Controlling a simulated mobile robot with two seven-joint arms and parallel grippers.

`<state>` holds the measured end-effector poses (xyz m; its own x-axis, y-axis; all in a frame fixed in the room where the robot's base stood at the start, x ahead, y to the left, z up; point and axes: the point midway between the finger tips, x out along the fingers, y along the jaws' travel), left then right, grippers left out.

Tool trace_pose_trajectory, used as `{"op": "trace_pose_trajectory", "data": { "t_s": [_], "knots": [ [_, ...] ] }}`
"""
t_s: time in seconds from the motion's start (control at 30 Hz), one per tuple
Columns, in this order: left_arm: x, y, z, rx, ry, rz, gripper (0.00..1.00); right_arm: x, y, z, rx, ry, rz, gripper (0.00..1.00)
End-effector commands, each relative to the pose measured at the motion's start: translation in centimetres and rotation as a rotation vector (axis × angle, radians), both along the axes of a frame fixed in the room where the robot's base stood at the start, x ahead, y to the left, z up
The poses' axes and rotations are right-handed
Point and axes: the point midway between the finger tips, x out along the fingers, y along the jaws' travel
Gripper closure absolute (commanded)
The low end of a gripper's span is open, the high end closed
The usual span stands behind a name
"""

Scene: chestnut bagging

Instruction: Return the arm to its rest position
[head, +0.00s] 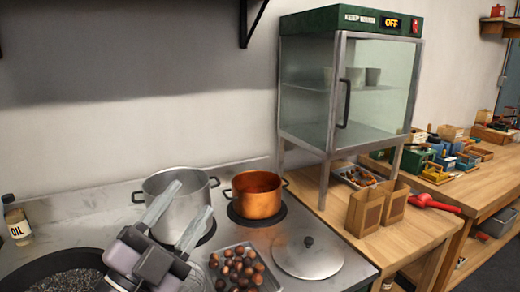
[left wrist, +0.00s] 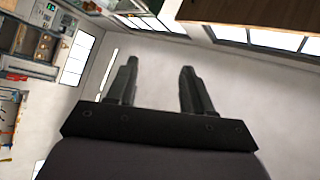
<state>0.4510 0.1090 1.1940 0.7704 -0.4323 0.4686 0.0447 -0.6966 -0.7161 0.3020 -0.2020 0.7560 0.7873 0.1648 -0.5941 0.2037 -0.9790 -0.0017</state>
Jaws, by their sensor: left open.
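My left gripper (head: 178,216) is at the bottom of the head view, in front of the steel pot and above the stove area. Its two grey fingers stand apart, with nothing between them. In the left wrist view the gripper (left wrist: 158,75) also shows two spread dark fingers with only the room's pale surface behind them. My right gripper is in neither view.
Near my left gripper are a steel pot (head: 160,192), a copper pot (head: 257,193), a tray of chestnuts (head: 262,254) and a round lid (head: 308,258).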

Motion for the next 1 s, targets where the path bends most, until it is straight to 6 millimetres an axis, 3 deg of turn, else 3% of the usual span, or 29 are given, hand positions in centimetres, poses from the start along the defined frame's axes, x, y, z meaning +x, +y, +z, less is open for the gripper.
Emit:
{"op": "trace_pose_trajectory", "data": {
  "t_s": [0.1,0.23,0.4,0.5,0.7,0.9,0.93,1.0],
  "knots": [
    [1.1,3.5,-5.9,-0.122,0.298,0.128,0.49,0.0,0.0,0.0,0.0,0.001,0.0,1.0],
    [0.2,6.8,-13.2,-0.225,0.626,0.261,0.49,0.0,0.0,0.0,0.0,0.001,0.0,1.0],
    [-4.4,10.0,-22.7,-0.32,1.057,0.421,0.49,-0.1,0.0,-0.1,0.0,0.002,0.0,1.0],
    [-8.0,11.0,-26.9,-0.351,1.267,0.491,0.49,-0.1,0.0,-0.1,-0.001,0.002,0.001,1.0],
    [-14.7,12.0,-31.9,-0.38,1.585,0.591,0.49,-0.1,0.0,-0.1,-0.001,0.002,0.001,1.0],
    [-21.2,12.4,-34.7,-0.389,1.846,0.664,0.49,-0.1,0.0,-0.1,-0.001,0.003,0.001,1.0],
    [-21.9,12.4,-35.0,-0.391,1.874,0.67,0.49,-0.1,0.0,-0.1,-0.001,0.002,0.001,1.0],
    [-20.7,12.2,-36.0,-0.398,1.829,0.647,0.49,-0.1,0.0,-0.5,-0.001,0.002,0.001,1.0]
  ]
}}
